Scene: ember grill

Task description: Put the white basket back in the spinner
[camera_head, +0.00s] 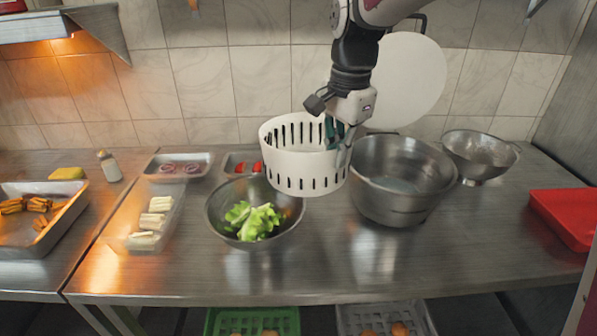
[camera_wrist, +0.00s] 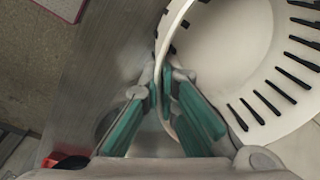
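The white slotted basket (camera_head: 285,180) hangs above the counter, left of the large steel bowl and partly over the back of the salad bowl. My gripper (camera_head: 341,148) is shut on the right side of its wall. In the wrist view my gripper (camera_wrist: 160,92) has one green-padded finger on each side of the basket wall (camera_wrist: 225,75). The large steel bowl (camera_head: 400,200), which looks like the spinner, stands on the counter just right of the basket and looks empty. A white round disc (camera_head: 405,80), perhaps its lid, stands upright behind it.
A steel bowl with lettuce (camera_head: 213,215) stands in front, below the basket. Small trays (camera_head: 178,167) and a clear tray (camera_head: 145,240) lie left. A steel colander (camera_head: 480,155) and red tray (camera_head: 565,215) stand right. The front counter (camera_head: 330,265) is clear.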

